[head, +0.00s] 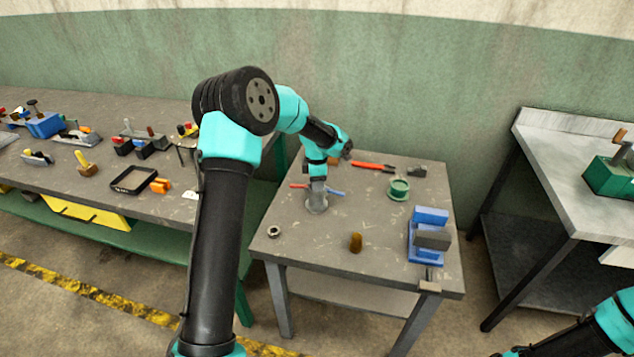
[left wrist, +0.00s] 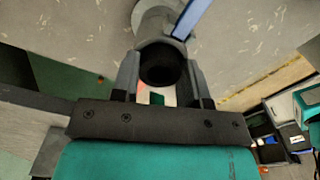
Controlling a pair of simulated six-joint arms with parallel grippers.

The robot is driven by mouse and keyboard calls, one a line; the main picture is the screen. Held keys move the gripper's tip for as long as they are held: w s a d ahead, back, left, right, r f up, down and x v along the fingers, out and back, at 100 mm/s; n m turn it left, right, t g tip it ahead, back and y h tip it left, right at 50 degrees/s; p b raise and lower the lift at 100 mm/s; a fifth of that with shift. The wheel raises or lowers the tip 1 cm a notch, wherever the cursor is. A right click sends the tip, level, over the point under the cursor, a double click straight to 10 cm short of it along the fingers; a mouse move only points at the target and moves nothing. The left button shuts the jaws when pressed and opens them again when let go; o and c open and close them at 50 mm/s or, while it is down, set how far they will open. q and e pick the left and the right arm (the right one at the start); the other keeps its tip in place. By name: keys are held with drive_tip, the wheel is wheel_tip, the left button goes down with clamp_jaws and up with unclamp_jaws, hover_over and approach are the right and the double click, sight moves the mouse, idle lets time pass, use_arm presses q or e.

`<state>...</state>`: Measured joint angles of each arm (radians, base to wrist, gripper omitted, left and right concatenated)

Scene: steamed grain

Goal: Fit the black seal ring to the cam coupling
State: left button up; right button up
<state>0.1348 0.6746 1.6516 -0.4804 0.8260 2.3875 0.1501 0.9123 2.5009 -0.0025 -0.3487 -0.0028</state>
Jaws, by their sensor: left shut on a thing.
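The cam coupling (head: 316,204) is a grey upright cylinder on a round foot on the small table, with a red lever (head: 298,185) and a blue lever (head: 335,191). My left gripper (head: 317,187) points down at its top. In the left wrist view my left gripper's fingers (left wrist: 161,75) are shut on the sides of the grey cylinder (left wrist: 160,28), around its dark round mouth. I cannot tell whether anything sits inside the mouth. A small dark ring (head: 274,231) with a light centre, seemingly the seal ring, lies near the table's left edge. My right gripper is out of view.
On the small table stand a brown piece (head: 356,242), a green round part (head: 399,189), a blue fixture (head: 428,236) and a red-handled tool (head: 372,166). A cluttered bench (head: 60,175) is at left. The table's front middle is mostly clear.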

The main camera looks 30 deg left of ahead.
use_arm(q)
drive_tip(key=shift+r, duration=0.15)
drive_tip(key=o, duration=1)
drive_tip(key=shift+r, duration=0.15)
wheel_tip(320, 180, up, 17)
drive_tip(key=shift+r, duration=0.1)
idle(1.1)
